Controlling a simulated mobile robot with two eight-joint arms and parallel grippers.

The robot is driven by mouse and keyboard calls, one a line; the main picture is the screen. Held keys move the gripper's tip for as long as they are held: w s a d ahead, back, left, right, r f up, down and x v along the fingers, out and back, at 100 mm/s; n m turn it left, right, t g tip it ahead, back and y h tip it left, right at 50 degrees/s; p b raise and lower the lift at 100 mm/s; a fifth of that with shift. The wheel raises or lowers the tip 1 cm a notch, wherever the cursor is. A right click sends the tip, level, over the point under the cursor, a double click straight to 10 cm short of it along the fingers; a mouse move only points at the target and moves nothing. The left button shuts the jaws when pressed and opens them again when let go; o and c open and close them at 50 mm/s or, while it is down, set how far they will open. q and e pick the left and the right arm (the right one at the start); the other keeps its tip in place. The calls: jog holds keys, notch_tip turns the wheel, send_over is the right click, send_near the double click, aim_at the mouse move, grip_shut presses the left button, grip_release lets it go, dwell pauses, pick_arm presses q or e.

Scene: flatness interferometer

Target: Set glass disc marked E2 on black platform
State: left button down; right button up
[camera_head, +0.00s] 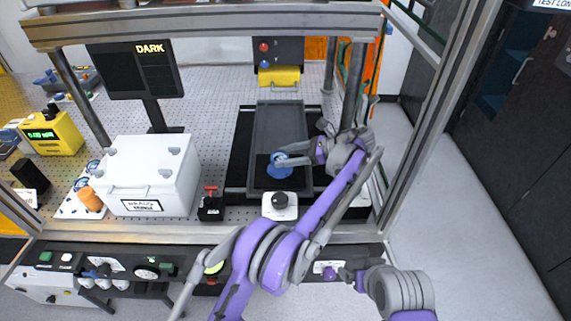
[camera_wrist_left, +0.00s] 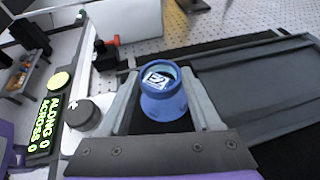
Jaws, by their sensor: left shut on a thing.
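The glass disc marked E2 (camera_head: 279,172) is a blue, round piece with a white E2 label, which reads clearly in the left wrist view (camera_wrist_left: 163,100). My left gripper (camera_head: 281,160) is shut on it, with one finger on each side. The disc is over the near end of the black platform (camera_head: 280,120), a long dark slab with raised edges; I cannot tell whether it touches the surface. The platform also shows in the left wrist view (camera_wrist_left: 250,85). My right gripper (camera_head: 345,274) is low at the front, and its fingers are not clear.
A white box (camera_head: 150,175) and a small black block with a red top (camera_head: 211,203) stand left of the platform. A black knob (camera_head: 280,200) is just in front. More blue-rimmed discs (camera_head: 81,184) lie at the far left. Frame posts flank the bench.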

aim_at(286, 170)
pick_arm(q)
jog(key=shift+w+f, duration=0.15)
jog(key=shift+f, duration=1.75)
jog(key=shift+f, duration=0.15)
jog(key=shift+c, duration=0.4)
grip_release()
